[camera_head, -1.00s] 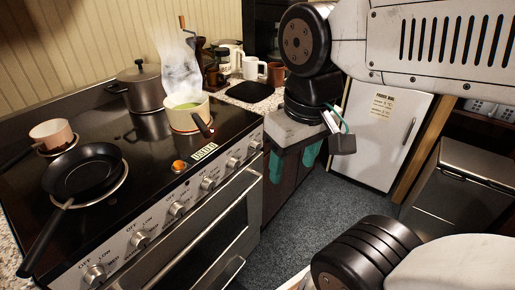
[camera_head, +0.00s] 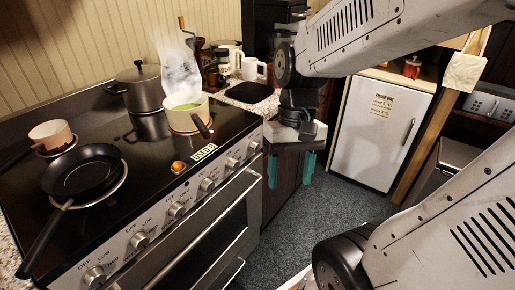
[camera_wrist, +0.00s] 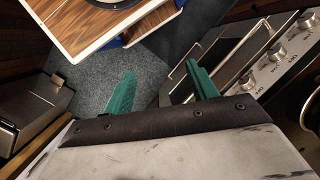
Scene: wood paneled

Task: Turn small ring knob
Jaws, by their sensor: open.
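The stove's front panel carries a row of silver knobs, including a near-end knob (camera_head: 95,277), a middle knob (camera_head: 177,209) and a far-end knob (camera_head: 254,145). I cannot tell which one is the small ring knob. My gripper (camera_head: 290,168) has two green fingers, spread apart and empty, pointing down just right of the far end of the panel. It touches no knob. In the wrist view, my gripper (camera_wrist: 160,80) points at the floor, with several knobs, one of them a nearer knob (camera_wrist: 277,52), to its right.
A steaming pot with green contents (camera_head: 188,118) stands on the stove (camera_head: 140,190), near a lit orange lamp (camera_head: 178,166). A frying pan (camera_head: 84,174), a small pan (camera_head: 51,134) and a lidded pot (camera_head: 141,88) also stand there. The carpet (camera_head: 315,215) before the white fridge (camera_head: 378,135) is clear.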

